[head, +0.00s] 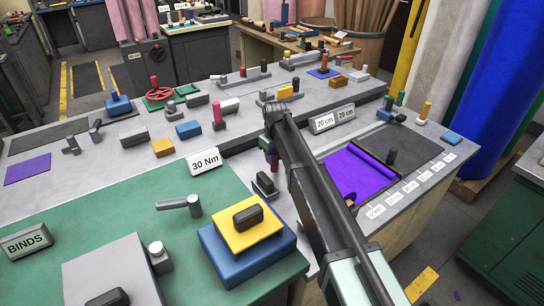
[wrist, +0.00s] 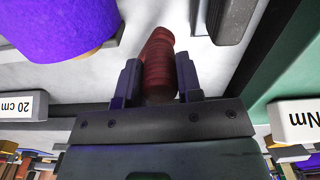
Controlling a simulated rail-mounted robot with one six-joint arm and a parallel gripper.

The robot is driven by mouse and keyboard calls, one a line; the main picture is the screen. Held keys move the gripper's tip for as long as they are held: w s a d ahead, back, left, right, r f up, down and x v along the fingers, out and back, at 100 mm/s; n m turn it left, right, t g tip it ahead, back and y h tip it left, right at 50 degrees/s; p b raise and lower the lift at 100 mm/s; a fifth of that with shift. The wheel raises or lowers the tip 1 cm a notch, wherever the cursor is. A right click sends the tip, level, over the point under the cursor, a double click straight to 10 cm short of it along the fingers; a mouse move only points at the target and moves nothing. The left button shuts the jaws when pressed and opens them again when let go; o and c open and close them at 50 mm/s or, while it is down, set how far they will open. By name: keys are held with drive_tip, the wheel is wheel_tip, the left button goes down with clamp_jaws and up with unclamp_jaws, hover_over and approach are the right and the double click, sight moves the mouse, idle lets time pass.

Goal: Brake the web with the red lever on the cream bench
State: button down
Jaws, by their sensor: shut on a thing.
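The red lever's ribbed dark red grip (wrist: 158,50) stands between my fingers in the wrist view. My gripper (wrist: 159,72) is shut on it, one dark finger against each side. In the head view my gripper (head: 269,148) hangs down below the bend of my arm, over the pale bench top (head: 240,168). A bit of the red lever (head: 274,163) shows just under it, above a small dark base (head: 265,185). My arm and fingers hide most of the lever. The purple felt web (head: 357,178) lies to the right of my arm, and it also shows in the wrist view (wrist: 60,25).
A green mat (head: 125,200) with a yellow and blue block stack (head: 245,240) lies in front. Several small levers and blocks fill the back.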

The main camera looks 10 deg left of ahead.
drive_tip(key=shift+w+d, duration=0.1)
drive_tip(key=shift+d, duration=0.2)
drive_tip(key=c, duration=1)
unclamp_jaws()
drive_tip(key=shift+d, duration=0.1)
drive_tip(key=shift+o, duration=1.1)
